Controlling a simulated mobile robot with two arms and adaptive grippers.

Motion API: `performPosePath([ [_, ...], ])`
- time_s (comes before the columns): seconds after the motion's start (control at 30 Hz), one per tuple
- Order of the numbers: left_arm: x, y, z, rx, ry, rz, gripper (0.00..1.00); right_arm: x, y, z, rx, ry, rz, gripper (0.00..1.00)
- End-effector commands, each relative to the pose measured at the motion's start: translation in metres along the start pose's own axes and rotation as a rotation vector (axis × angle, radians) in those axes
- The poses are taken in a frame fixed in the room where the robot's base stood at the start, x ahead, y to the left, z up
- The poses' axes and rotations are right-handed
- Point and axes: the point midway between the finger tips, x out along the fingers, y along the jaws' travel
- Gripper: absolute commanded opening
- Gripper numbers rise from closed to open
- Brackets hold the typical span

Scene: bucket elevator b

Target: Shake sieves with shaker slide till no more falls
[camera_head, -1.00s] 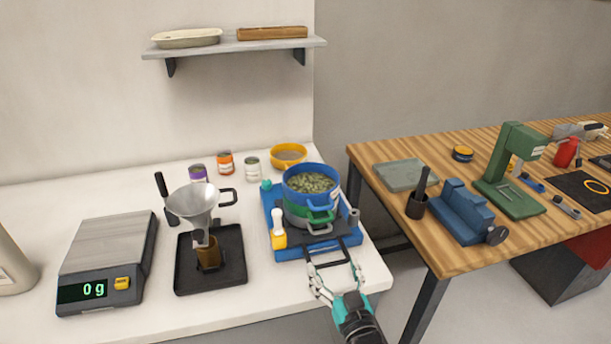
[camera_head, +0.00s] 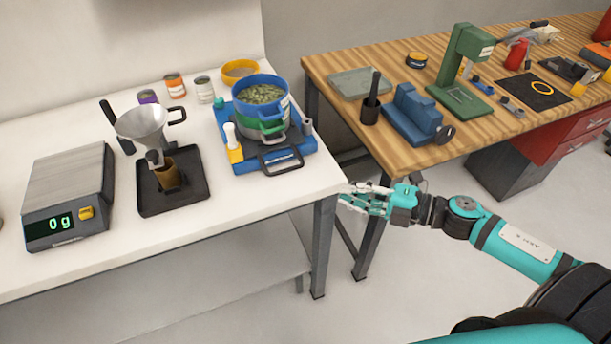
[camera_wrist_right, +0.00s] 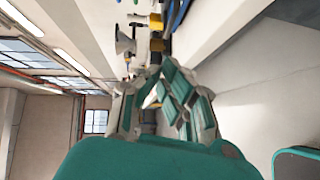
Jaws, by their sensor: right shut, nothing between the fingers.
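The sieve stack stands on the blue shaker slide (camera_head: 236,161) on the white table. Its top sieve is blue (camera_head: 282,92) and holds green-grey leafy material (camera_head: 258,94); a green sieve (camera_head: 271,130) sits below it, with a grey part underneath. A black handle (camera_head: 282,161) sticks out at the front of the slide. My right gripper (camera_head: 345,197) is shut and empty, off the table's front right corner and apart from the handle. In the right wrist view my right gripper's fingers (camera_wrist_right: 154,75) show close up. My left gripper is not in view.
A scale (camera_head: 68,190) reading 0 g stands at the left. A metal funnel (camera_head: 141,122) stands over a black tray (camera_head: 150,204). Several small jars and a yellow sieve (camera_head: 241,70) stand behind. A wooden workbench (camera_head: 330,92) with a blue vise (camera_head: 414,115) and green press is at the right.

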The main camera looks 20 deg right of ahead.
Motion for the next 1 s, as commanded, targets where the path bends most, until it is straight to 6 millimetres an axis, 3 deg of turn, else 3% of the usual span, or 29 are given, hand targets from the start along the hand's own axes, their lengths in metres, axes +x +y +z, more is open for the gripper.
performPosePath([
  [0.27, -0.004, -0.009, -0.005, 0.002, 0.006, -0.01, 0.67, 0.014, 0.0, -0.002, -0.031, 0.022, -0.026, 0.0],
  [0.73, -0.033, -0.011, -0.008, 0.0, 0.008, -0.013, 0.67, 0.102, 0.001, -0.004, -0.028, 0.021, -0.024, 0.0],
  [1.0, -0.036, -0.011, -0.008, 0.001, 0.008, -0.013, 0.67, 0.124, -0.003, 0.021, -0.028, 0.02, -0.026, 0.0],
])
